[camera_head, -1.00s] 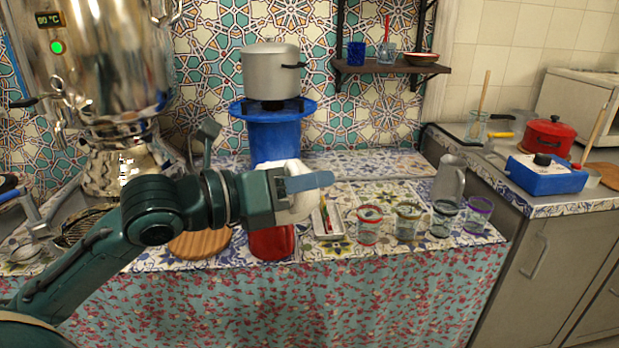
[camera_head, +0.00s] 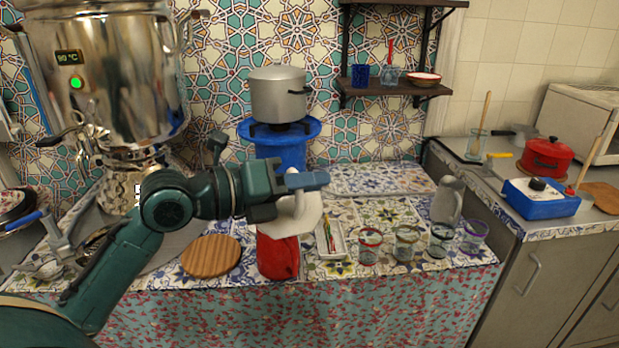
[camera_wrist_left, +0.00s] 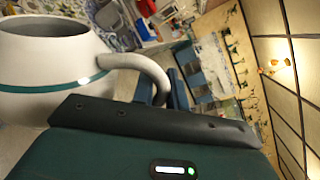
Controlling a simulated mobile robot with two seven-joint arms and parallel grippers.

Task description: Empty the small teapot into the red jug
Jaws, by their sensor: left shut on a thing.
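The small white teapot (camera_head: 297,219) is held just above the red jug (camera_head: 277,260), overlapping its top in the head view. My left gripper (camera_head: 305,181) is shut on its handle. In the left wrist view the teapot (camera_wrist_left: 40,85) shows a green band, an open top and the looped handle, with my left gripper (camera_wrist_left: 168,90) at that handle. Against the turned room there, the teapot looks strongly tipped. The jug's mouth is hidden behind the teapot, and I cannot see any liquid. My right gripper is not in view.
A round wooden board (camera_head: 211,256) lies left of the jug. A small tray (camera_head: 332,250), several glasses (camera_head: 406,243) and a grey pitcher (camera_head: 447,200) stand to the right. The samovar (camera_head: 110,80) is at the left; a pot (camera_head: 277,95) sits on a blue stand behind.

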